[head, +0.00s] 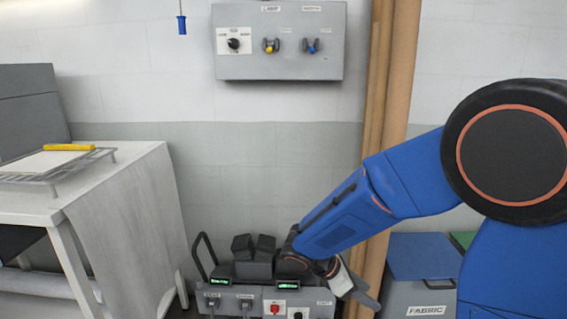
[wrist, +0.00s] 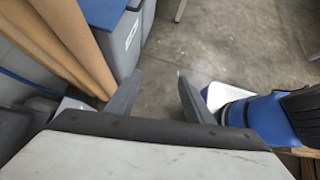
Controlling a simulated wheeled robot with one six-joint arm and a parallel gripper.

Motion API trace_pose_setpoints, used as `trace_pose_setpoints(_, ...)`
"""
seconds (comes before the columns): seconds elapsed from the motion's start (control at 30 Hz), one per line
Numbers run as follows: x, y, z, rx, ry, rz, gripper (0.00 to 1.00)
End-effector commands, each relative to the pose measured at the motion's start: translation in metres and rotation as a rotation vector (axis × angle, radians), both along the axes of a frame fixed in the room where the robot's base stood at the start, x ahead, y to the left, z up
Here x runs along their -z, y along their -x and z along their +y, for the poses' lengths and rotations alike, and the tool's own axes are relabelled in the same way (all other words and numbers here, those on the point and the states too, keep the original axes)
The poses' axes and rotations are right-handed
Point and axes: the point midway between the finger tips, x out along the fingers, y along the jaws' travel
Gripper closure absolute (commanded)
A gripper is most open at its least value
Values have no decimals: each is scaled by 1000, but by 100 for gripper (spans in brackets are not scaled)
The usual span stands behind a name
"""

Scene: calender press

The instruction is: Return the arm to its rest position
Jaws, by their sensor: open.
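My blue arm reaches from the right side of the head view down to the left, over the low grey control unit. My gripper (wrist: 155,92) shows in the wrist view with its two dark fingers spread apart and nothing between them. Bare concrete floor lies behind the fingers there. In the head view the gripper is partly hidden at the lower end of the arm, beside the tall brown tubes.
A grey wall panel (head: 280,67) with knobs is above. A grey unit (head: 250,292) with green displays stands below the arm. A white-draped table (head: 130,215) is at left. A bin labelled FABRIC (head: 425,290) and brown tubes (head: 392,90) stand near the arm.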

Motion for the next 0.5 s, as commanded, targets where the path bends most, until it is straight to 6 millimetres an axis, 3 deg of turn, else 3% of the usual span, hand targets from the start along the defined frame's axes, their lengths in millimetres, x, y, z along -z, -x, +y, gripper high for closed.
trace_pose_setpoints(0.2,-27,33,-29,226,-154,-150,53)
trace_pose_setpoints(0.5,-55,79,-54,537,-356,-351,53)
